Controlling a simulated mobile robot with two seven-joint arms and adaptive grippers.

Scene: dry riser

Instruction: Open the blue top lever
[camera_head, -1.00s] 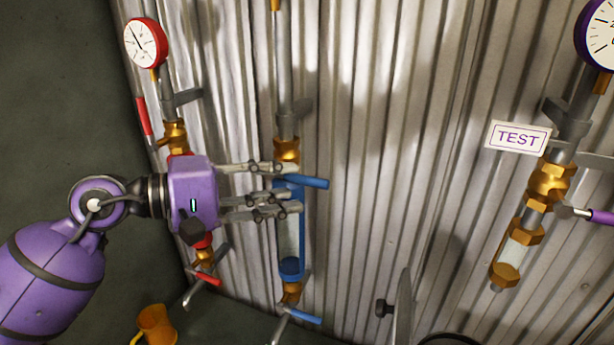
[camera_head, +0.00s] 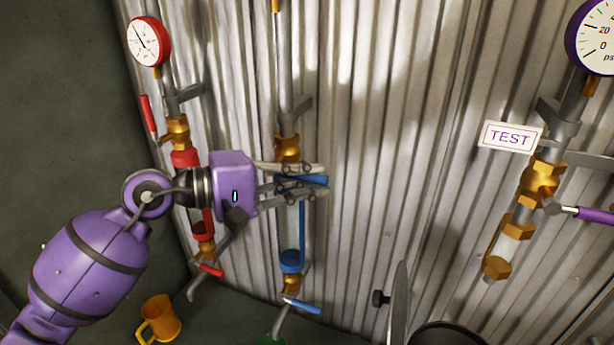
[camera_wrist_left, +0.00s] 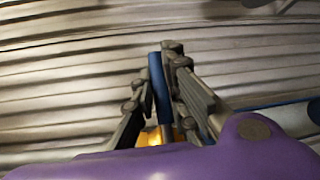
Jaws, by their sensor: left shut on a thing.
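The blue top lever (camera_head: 312,180) sticks out to the right from the top of the middle riser, just below a brass fitting (camera_head: 286,148). My left gripper (camera_head: 322,180) reaches in from the left with its fingers around the lever and is shut on it. In the left wrist view the blue lever (camera_wrist_left: 161,88) lies between the two grey fingers of my left gripper (camera_wrist_left: 163,60). The fingers partly hide the lever in the head view. My right gripper is not in view.
Below is a clear tube with a blue frame (camera_head: 291,262) and a lower blue lever (camera_head: 303,306). A red riser with a gauge (camera_head: 150,42) stands left. A TEST sign (camera_head: 508,136) and purple-handled riser (camera_head: 540,185) stand right. A yellow mug (camera_head: 160,318) is at lower left.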

